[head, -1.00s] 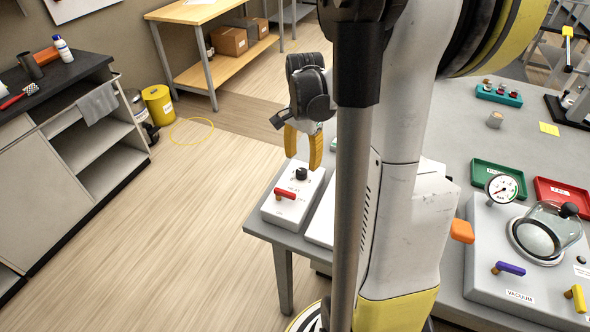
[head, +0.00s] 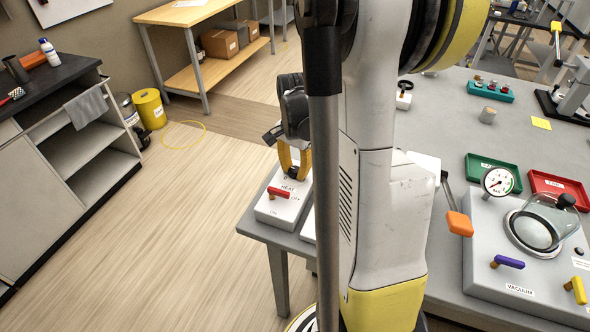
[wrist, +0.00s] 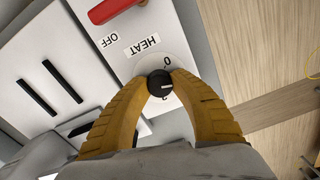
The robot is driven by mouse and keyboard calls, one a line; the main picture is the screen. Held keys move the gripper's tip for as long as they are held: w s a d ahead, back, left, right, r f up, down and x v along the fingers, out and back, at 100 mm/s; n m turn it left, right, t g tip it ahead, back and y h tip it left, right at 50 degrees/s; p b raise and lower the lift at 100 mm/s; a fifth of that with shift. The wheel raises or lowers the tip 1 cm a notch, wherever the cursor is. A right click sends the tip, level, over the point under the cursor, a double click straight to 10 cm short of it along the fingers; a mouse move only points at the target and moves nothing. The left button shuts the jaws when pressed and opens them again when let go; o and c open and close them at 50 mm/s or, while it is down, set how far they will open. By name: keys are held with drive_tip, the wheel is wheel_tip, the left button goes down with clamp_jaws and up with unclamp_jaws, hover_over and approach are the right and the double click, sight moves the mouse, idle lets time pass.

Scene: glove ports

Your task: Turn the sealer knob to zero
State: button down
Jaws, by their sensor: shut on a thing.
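The sealer is a white box (head: 268,211) at the near left corner of the grey table, with a red lever (head: 279,193) and HEAT and OFF labels. Its black knob (wrist: 159,83) sits on a round white dial marked 0, and a white line on the knob points to the right in the wrist view, away from the 0. My gripper (head: 294,176) points down at the box and hides most of the knob in the head view. In the wrist view its yellow fingers are shut on the knob from both sides.
The red lever also shows close by in the wrist view (wrist: 112,10). Right of my arm stand a vacuum unit (head: 482,268) with a gauge, a green tray (head: 480,163) and a red tray (head: 575,187).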

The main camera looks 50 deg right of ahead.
sight(295, 169)
drive_tip(key=n, duration=0.5)
drive_tip(key=shift+n, duration=0.4)
drive_tip(key=n, duration=0.6)
idle(0.5)
drive_tip(key=c, duration=1.1)
unclamp_jaws()
drive_tip(key=shift+o, duration=0.2)
wheel_tip(295, 169, up, 12)
